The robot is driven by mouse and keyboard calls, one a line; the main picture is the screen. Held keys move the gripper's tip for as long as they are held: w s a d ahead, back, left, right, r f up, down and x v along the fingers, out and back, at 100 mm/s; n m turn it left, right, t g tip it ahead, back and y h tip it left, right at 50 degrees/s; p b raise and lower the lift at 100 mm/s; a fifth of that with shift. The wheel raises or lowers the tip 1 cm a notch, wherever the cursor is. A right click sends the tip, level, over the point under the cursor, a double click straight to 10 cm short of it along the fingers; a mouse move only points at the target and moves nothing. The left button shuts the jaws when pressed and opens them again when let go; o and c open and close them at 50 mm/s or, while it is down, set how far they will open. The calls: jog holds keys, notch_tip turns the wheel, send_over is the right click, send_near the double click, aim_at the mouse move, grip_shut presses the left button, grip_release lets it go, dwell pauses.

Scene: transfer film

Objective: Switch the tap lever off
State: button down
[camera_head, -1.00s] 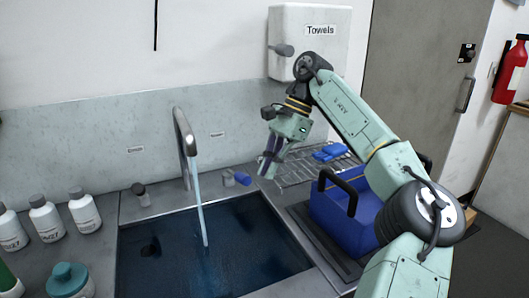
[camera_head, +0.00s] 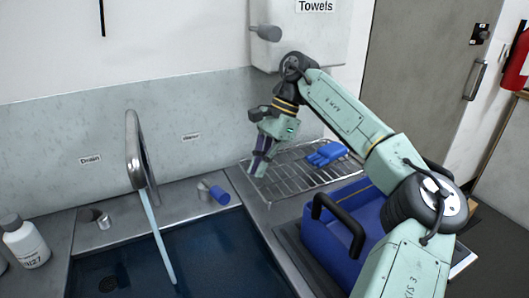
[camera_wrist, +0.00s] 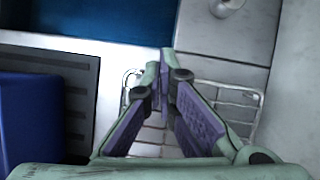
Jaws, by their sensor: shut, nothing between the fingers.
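The tap lever (camera_head: 213,192), a short metal stub with a blue end, sits on the sink's back ledge to the right of the tap (camera_head: 137,150). A stream of water (camera_head: 158,238) runs from the tap into the sink. My gripper (camera_head: 257,170) points down over the near-left part of the wire rack, to the right of the lever and apart from it. In the wrist view its fingertips (camera_wrist: 163,56) meet with nothing between them. A rounded metal part (camera_wrist: 228,7) shows at the top edge there; I cannot tell whether it belongs to the lever.
A blue container with a black handle (camera_head: 338,225) stands in front of the rack. A grey knob (camera_head: 98,219) sits below the "Drain" label. The sink (camera_head: 215,255) holds dark blue water.

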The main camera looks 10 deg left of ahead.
aim_at(214, 188)
jog(key=b+x, duration=0.2)
jog(key=x, duration=0.2)
jog(key=shift+w+d+f, duration=0.1)
jog(key=s+a+b, duration=0.1)
jog(key=s+a+r+b, duration=0.1)
jog(key=a, duration=0.1)
jog(key=shift+s+a, duration=0.1)
jog(key=shift+s, duration=0.3)
jog(key=shift+a, duration=0.15)
